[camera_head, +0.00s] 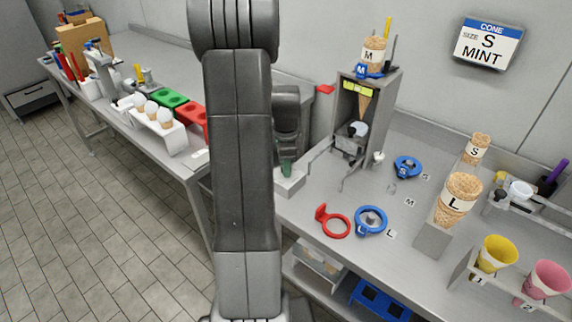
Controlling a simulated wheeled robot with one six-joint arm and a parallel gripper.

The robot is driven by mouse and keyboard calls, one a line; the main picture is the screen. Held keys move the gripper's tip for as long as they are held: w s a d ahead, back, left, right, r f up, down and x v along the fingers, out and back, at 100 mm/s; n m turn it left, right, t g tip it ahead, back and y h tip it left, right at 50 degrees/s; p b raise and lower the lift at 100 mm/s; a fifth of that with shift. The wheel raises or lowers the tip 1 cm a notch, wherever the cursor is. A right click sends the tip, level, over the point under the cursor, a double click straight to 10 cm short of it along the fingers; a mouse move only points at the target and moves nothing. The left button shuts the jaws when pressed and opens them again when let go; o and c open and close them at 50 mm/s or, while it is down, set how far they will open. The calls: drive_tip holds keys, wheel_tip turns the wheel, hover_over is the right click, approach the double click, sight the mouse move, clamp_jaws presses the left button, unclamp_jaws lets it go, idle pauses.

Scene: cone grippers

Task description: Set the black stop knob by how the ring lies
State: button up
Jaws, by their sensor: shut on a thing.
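A narrow grey stand (393,86) holds a cone upright, with a blue ring marked M (370,71) at its top. A small black knob (357,128) shows low in its opening, beside a white rounded part. A red ring (333,226) lies on the counter with its tab raised at the left. A blue ring marked L (370,221) lies beside it, and a blue ring marked S (407,167) lies farther back.
A wall sign (488,44) reads CONE, SIZE S, MINT. Cones marked S (475,149) and L (460,196) stand at the right, near yellow (496,254) and pink cups (546,280). My arm covers the middle.

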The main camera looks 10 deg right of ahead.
drive_tip(key=shift+r, duration=0.1)
idle(0.3)
drive_tip(key=o, duration=1)
drive_tip(key=shift+c, duration=0.2)
wheel_tip(320, 180, up, 14)
drive_tip(key=shift+f, duration=0.2)
wheel_tip(320, 180, down, 14)
drive_tip(key=shift+r, duration=0.1)
idle(0.4)
